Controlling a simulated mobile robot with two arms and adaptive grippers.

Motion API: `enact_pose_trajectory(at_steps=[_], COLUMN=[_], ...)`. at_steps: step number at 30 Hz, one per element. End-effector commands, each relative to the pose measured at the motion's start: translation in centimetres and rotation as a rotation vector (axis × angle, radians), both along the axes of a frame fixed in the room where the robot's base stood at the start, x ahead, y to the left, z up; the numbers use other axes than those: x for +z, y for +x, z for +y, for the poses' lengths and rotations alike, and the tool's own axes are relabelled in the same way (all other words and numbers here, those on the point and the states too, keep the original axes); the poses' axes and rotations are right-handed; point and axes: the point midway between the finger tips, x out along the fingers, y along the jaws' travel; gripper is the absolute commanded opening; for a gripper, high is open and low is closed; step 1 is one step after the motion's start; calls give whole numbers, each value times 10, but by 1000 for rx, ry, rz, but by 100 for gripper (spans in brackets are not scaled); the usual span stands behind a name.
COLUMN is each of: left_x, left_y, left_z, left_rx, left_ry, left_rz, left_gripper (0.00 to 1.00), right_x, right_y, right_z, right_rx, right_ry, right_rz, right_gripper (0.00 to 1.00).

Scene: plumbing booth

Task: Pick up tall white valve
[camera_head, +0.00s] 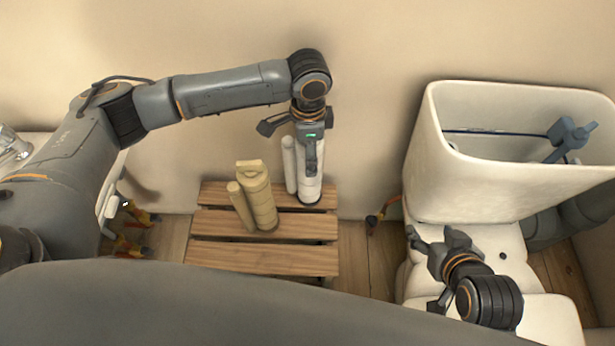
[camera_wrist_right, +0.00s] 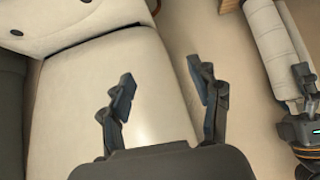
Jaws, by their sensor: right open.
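The tall white valve (camera_head: 310,188) stands upright at the back right of a slatted wooden stand, with a thinner white tube along its left side. My left gripper (camera_head: 296,145) is over its upper part from above and hides its top. One finger is spread to the left and another lies in front of the valve; I cannot tell whether they grip it. The valve also shows in the right wrist view (camera_wrist_right: 272,38), with part of my left gripper beside it. My right gripper (camera_head: 434,240) is open and empty above the toilet; its spread fingers show in the right wrist view (camera_wrist_right: 160,85).
A beige valve (camera_head: 260,198) stands on the wooden stand (camera_head: 262,259), left of the white one. An open white toilet tank (camera_head: 450,185) is at the right, with a blue-grey fitting (camera_head: 568,135) inside. Orange-handled tools (camera_head: 128,242) lie at the left. A wall is close behind.

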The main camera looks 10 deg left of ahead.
Motion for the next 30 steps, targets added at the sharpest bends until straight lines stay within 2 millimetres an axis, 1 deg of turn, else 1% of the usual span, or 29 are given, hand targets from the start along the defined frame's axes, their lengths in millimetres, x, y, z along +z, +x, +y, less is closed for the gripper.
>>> enact_pose_trajectory(at_steps=[4, 5, 6, 11, 12, 14, 15, 17, 26, 28, 30], left_x=[0, 0, 0, 0, 0, 0, 0, 0, 3, 7, 14], left_y=[0, 0, 0, 0, 0, 0, 0, 0, 0, 0, 0], left_z=[0, 0, 0, 0, 0, 0, 0, 0, -1, -1, -1], left_rx=[0, 0, 0, 0, 0, 0, 0, 0, -1, -1, -1], left_ry=[0, 0, 0, 0, 0, 0, 0, 0, -1, -2, -2], left_rz=[0, 0, 0, 0, 0, 0, 1, 1, 0, -2, -2], left_gripper=[84, 80, 72, 39, 31, 19, 11, 0, 0, 0, 0], right_x=[0, 0, 0, 0, 0, 0, 0, 0, 1, -2, -8], right_y=[0, 0, 0, 0, 0, 0, 0, 0, -1, -6, -17], right_z=[0, 0, 0, 0, 0, 0, 0, 0, 0, -2, -6], right_rx=[0, 0, 0, 0, 0, 0, 0, 0, 0, -3, -8], right_ry=[0, 0, 0, 0, 0, 0, 0, 0, -1, -7, -20], right_rz=[1, 1, 1, 2, 2, 2, 2, 2, 6, 32, 92], right_gripper=[62, 62, 62, 62, 62, 62, 62, 62, 62, 62, 62])
